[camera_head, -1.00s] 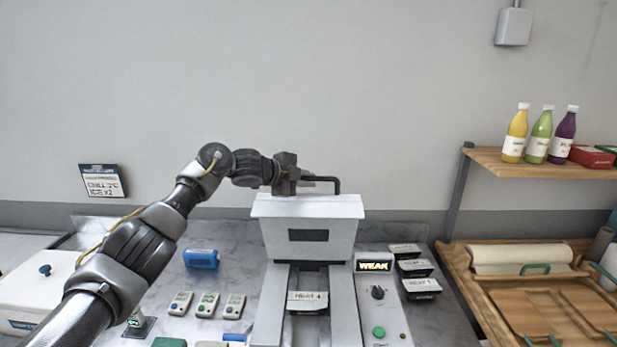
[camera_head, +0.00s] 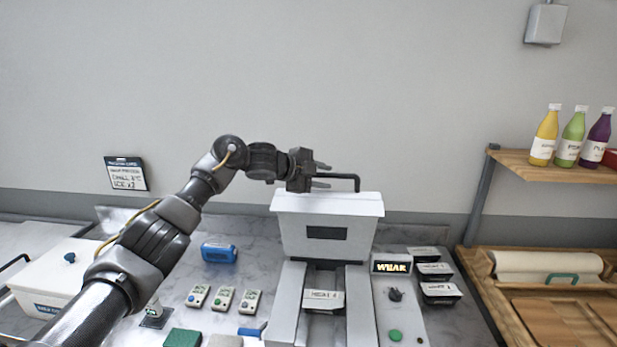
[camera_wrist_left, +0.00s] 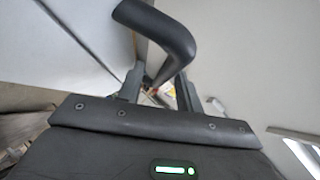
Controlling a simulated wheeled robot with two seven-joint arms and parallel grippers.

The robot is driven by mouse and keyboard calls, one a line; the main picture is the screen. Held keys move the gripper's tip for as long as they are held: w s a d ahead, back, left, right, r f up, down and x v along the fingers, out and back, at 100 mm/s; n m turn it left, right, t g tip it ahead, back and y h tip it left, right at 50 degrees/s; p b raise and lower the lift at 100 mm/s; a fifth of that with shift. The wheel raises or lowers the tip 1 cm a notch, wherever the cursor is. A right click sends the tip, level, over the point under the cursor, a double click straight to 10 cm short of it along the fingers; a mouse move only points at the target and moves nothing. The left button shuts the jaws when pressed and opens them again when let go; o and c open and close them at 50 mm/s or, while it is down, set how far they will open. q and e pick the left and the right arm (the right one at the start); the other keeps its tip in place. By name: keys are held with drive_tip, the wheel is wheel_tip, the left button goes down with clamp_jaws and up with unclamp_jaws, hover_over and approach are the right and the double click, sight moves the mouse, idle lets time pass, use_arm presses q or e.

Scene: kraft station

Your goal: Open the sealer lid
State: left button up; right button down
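The white sealer lid (camera_head: 285,230), with a dark window, appears raised at the back of the sealer in the head view. Its black bar handle (camera_head: 357,180) sticks up at the top edge. My left gripper (camera_head: 325,175) is above the lid's top edge, with its two fingers spread apart at the left part of the handle. In the left wrist view the handle (camera_wrist_left: 165,35) curves large in front of the parted fingers (camera_wrist_left: 160,92); I cannot tell whether they touch it. A labelled black tray (camera_head: 323,299) sits between the sealer's rails. My right gripper is not in view.
A control panel (camera_head: 397,310) with a lit sign, knob and green button is right of the rails. Several black trays (camera_head: 440,290) stand beyond it. A blue device (camera_head: 219,252) and small remotes lie left. A bottle shelf (camera_head: 540,167) is at right.

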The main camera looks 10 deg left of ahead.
use_arm(q)
drive_tip(key=b+v, duration=0.4)
drive_tip(key=v, duration=0.5)
drive_tip(key=shift+a, duration=0.1)
